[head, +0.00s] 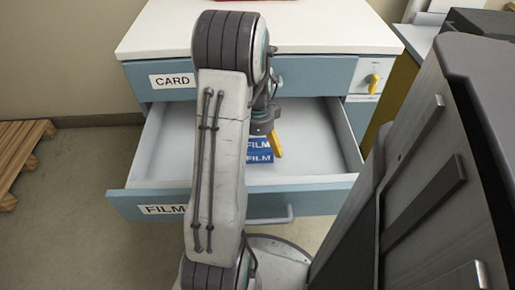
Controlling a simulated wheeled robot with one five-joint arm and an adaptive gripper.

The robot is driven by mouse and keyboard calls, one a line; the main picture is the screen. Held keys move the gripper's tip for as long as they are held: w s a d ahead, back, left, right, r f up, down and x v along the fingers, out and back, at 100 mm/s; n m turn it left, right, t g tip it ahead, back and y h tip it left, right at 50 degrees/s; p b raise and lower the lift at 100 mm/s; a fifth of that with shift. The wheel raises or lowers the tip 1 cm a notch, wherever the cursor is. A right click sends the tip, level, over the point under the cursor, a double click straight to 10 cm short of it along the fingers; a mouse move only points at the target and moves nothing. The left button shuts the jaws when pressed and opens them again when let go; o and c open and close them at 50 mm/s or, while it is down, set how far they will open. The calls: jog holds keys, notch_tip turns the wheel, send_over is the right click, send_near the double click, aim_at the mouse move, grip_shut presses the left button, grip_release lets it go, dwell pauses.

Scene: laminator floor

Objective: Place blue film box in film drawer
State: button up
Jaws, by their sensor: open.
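The film drawer (160,165) is pulled open below the closed card drawer, with a FILM label on its blue front. The blue film box (259,156) sits inside the drawer, toward the right of its middle. White FILM lettering shows on its top and front, and my arm hides its left part. My gripper (277,147) is above and beside the box, with a yellow finger pointing down at its right edge. It is open. I cannot tell whether the finger touches the box.
The white cabinet top (300,28) is above the drawers. A yellow knob (374,80) is at the cabinet's right. A wooden pallet (18,150) lies on the floor at left. The drawer floor right of the box is bare.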

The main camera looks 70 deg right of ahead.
aim_at(257, 148)
notch_tip(257, 148, up, 10)
jog(key=p, duration=0.3)
jog(key=shift+w, duration=0.1)
jog(key=w+a+r+n, duration=0.3)
jog(key=w+a+n, duration=0.4)
jog(key=w+a, duration=0.15)
jog(key=w+a+r+n, duration=0.3)
jog(key=w+a+n, duration=0.5)
jog(key=a, duration=0.1)
jog(key=s+a+r+n+t, duration=0.1)
jog(key=s+a+n+t, duration=0.1)
jog(key=a+n, duration=1.5)
jog(key=a, duration=0.4)
jog(key=shift+s, duration=0.4)
jog(key=shift+r, duration=0.15)
